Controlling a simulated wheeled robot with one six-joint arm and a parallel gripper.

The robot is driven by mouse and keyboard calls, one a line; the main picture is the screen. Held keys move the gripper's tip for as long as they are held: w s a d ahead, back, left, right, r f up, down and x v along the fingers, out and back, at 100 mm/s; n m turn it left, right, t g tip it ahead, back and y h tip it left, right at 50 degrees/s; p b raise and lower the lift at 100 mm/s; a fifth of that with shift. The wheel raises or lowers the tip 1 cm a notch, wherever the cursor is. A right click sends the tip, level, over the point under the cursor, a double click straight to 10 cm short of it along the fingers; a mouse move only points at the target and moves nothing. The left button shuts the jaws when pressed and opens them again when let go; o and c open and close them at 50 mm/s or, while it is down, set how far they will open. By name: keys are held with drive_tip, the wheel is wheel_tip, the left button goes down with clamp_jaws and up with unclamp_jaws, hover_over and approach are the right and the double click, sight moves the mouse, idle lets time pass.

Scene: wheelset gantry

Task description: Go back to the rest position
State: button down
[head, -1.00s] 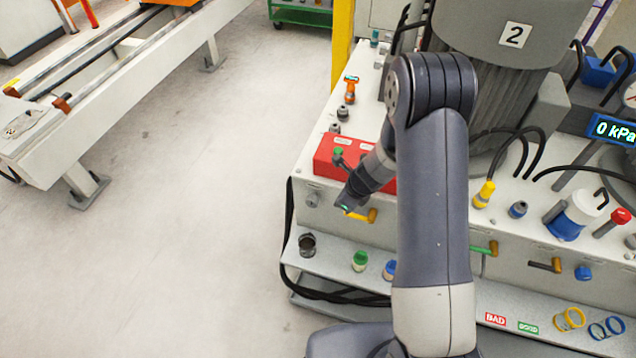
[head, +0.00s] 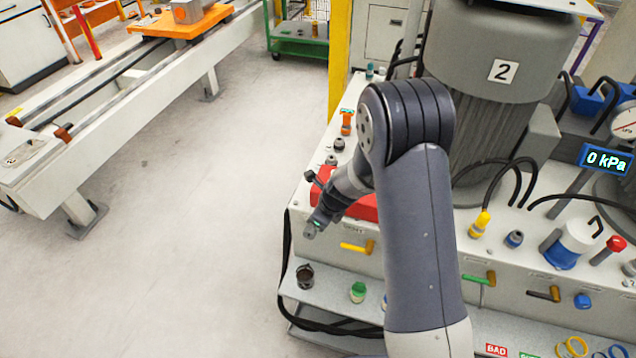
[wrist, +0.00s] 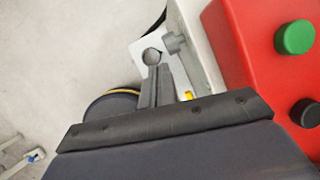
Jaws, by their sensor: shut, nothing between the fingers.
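My gripper (head: 315,228) shows in the head view at the front left corner of the white bench, beside the red box (head: 352,203). In the wrist view its fingers (wrist: 158,75) are together with nothing between them. The red box shows at the right of the wrist view (wrist: 262,55), with a green and a black button, apart from the fingers. A grey fitting on the bench front shows just past the fingertips.
A yellow-handled valve (head: 358,247) is on the bench front near my gripper. Below, a shelf (head: 325,318) holds a dark cup (head: 305,276) and a green cap (head: 357,292). A large grey motor marked 2 (head: 490,90) stands behind my arm.

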drive_tip(key=b, duration=0.2)
hover_over(352, 248)
drive_tip(key=a, duration=0.1)
wheel_tip(352, 248, down, 8)
drive_tip(key=shift+w+r, duration=0.15)
drive_tip(key=shift+r, duration=0.05)
drive_tip(key=shift+s+d+r+p, duration=0.2)
drive_tip(key=shift+d+r+p, duration=0.1)
drive_tip(key=shift+d, duration=0.25)
drive_tip(key=shift+f, duration=0.1)
